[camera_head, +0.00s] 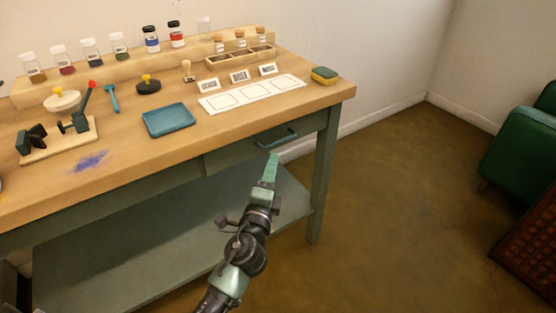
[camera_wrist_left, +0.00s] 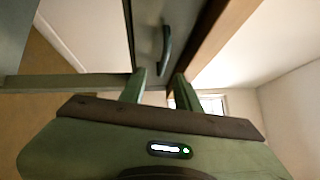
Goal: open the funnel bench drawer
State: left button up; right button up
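The funnel bench drawer (camera_head: 235,155) is a grey-green front under the right part of the wooden bench top, and it looks flush with the frame. Its blue-grey bar handle (camera_head: 278,139) shows just above and beyond my left gripper (camera_head: 272,168). In the left wrist view the handle (camera_wrist_left: 166,50) stands ahead of the gap between my left gripper's two green fingers (camera_wrist_left: 160,88). The fingers are apart and empty, with the handle beyond their tips and no contact visible. The drawer's inside is hidden. My right gripper is not in view.
The bench top (camera_head: 130,150) holds a blue tray (camera_head: 170,120), a white card sheet (camera_head: 252,94), a sponge (camera_head: 325,75) and several jars. A bench leg (camera_head: 321,180) stands right of the drawer, and a lower shelf (camera_head: 150,250) runs below.

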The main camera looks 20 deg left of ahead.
aim_at(277, 147)
pick_arm(q)
jog(key=w, duration=0.2)
jog(key=w+r, duration=0.1)
jog(key=w, duration=0.2)
jog(key=w+a, duration=0.1)
jog(key=w, duration=0.1)
jog(key=shift+w+r, duration=0.2)
jog(key=shift+w, duration=0.05)
grip_shut()
jog(key=shift+f, duration=0.1)
dwell(1.0)
